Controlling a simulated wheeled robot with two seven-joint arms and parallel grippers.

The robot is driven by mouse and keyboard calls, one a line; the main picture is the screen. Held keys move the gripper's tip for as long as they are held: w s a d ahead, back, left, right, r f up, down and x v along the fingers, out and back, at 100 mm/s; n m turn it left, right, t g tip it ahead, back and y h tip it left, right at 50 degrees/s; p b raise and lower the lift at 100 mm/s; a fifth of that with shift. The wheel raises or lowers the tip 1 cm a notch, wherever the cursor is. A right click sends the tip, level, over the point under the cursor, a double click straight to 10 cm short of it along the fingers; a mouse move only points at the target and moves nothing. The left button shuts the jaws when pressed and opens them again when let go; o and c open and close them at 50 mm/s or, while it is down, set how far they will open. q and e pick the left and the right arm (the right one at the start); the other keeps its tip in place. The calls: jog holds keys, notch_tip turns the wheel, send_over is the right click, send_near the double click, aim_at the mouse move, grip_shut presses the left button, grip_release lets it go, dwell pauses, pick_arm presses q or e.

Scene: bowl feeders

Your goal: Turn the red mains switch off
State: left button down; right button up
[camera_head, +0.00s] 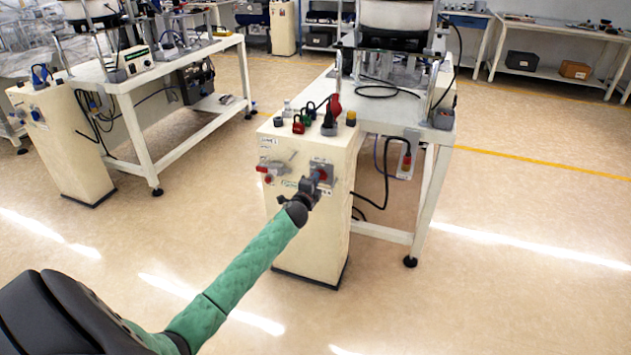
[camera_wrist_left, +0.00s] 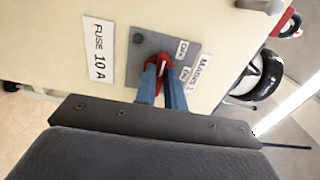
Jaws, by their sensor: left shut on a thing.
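The red mains switch (camera_wrist_left: 160,64) sits on a grey plate (camera_wrist_left: 190,48) with OFF, ON and MAINS labels in the left wrist view. My left gripper (camera_wrist_left: 162,78) is shut on the red switch, its blue fingers on either side of the handle. In the head view, my left gripper (camera_head: 318,177) reaches the grey switch plate (camera_head: 322,168) on the front of the cream cabinet (camera_head: 312,232). The fingers hide much of the switch there, and I cannot tell its exact angle. My right gripper is not in view.
A red-handled fitting (camera_head: 268,172) sits left of the switch on the same panel. Several connectors and a red plug (camera_head: 335,105) stand on the cabinet top. A white table (camera_head: 430,180) adjoins on the right. The floor in front is clear.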

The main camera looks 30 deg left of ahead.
pick_arm(q)
jog(key=c, duration=1.5)
grip_release()
jog(key=shift+a, duration=0.1)
jog(key=shift+s, duration=0.1)
jog(key=v, duration=0.7)
jog(key=shift+s, duration=0.35)
